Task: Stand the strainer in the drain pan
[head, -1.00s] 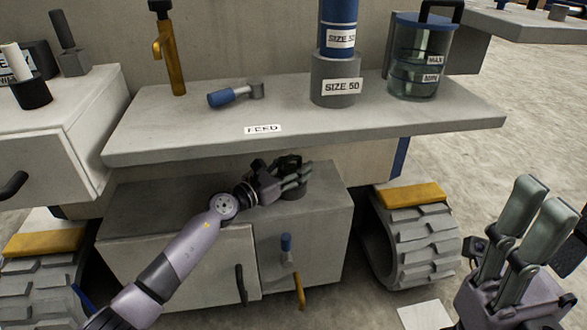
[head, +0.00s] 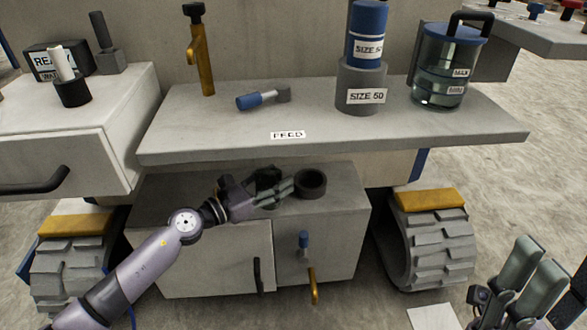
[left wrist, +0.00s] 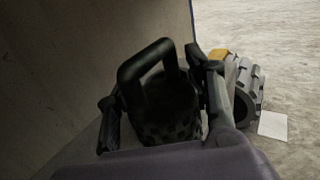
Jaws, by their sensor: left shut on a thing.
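My left gripper (head: 280,188) is shut on the strainer (head: 266,178), a small black piece with a looped handle, just above the lower cabinet top. In the left wrist view the strainer (left wrist: 168,105) is upright between the fingers, its square handle up; its underside is hidden. A dark, round, open-topped cup (head: 311,183) stands on the cabinet just right of the gripper's fingertips. It looks empty; I cannot tell whether it is the drain pan. My right gripper (head: 530,272) is at the lower right, fingers extended, open and empty, partly cut off.
A shelf (head: 400,130) overhangs the lower cabinet (head: 200,255). On it are a blue-handled tool (head: 262,98), a grey cup (head: 361,85) holding a blue cylinder, and a glass jar (head: 446,70). A tracked wheel (head: 430,245) stands right of the cabinet.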

